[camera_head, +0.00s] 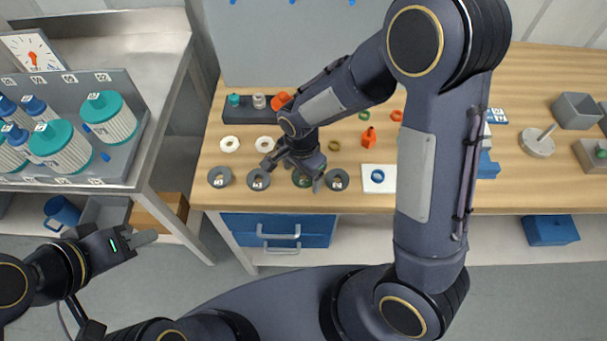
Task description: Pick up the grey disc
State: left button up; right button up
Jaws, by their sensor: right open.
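Several dark grey ring-shaped discs lie in a row along the front of the wooden table: one at the far left (220,177), a second (258,179), and one at the right (337,180). Another, greenish-dark disc (302,179) lies between the last two, partly hidden by my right gripper. I cannot tell which is the task's grey disc. My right gripper (293,174) is open, pointing down over the row, near the second and greenish discs; contact cannot be made out. My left gripper (145,239) is low at the left, away from the table; its jaw opening is unclear.
Two white rings (229,144) lie behind the discs. A white square plate with a blue ring (378,177) is to their right. A round base with a peg (537,147) and grey boxes (577,110) stand far right. Bottles fill a rack (120,160) at left. My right arm hides mid-table.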

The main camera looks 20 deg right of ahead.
jog(key=c, duration=1.1)
jog(key=shift+o, duration=0.2)
jog(key=shift+r, duration=0.1)
